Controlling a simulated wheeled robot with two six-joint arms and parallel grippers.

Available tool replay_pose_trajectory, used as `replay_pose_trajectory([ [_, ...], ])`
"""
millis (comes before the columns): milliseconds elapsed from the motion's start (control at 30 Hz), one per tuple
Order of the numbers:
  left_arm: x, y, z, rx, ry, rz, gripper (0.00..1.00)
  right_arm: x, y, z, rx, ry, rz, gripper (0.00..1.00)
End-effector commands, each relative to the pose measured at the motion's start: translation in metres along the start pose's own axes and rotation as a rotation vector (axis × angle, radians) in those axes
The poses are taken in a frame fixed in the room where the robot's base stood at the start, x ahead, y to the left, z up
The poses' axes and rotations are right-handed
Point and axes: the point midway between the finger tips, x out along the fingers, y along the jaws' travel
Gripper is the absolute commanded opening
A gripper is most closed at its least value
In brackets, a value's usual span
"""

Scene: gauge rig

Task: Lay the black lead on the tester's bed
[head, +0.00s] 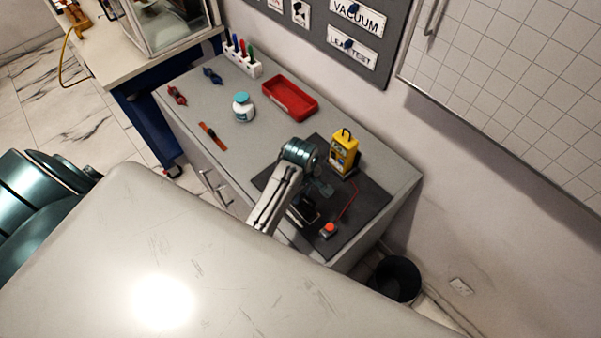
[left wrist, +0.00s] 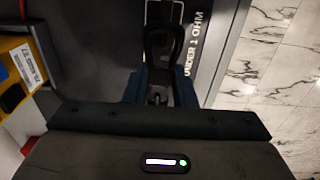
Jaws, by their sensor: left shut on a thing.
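My left gripper (left wrist: 160,88) is shut on a black, loop-shaped piece (left wrist: 161,45), which looks like the black lead. The piece points away from the fingers over a dark surface with white "UNDER 1 OHM" lettering. In the head view my left gripper (head: 320,187) is small and dim above the dark mat (head: 370,205), beside the yellow tester (head: 344,153). A dark block with a pale edge (head: 304,210) lies below it, partly hidden by my arm; I cannot tell whether it is the bed. The tester also shows in the left wrist view (left wrist: 18,70). My right gripper is out of view.
A red wire runs from the tester to an orange-red piece (head: 329,230) on the mat. A red tray (head: 290,98), a white jar (head: 243,108), a marker rack (head: 243,62) and small tools share the grey bench. A black bin (head: 396,279) stands on the floor.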

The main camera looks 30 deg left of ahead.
Motion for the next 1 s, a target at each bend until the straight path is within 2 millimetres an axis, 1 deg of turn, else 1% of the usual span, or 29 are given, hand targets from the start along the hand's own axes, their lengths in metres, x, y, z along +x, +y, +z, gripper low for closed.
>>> replay_pose_trajectory([
  [467, 0.001, 0.000, 0.001, 0.000, 0.000, 0.000, 0.01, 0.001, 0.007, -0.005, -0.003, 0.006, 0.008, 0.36],
  [1000, 0.016, 0.000, 0.000, 0.000, 0.000, 0.000, 0.01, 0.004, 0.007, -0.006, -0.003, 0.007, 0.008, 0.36],
])
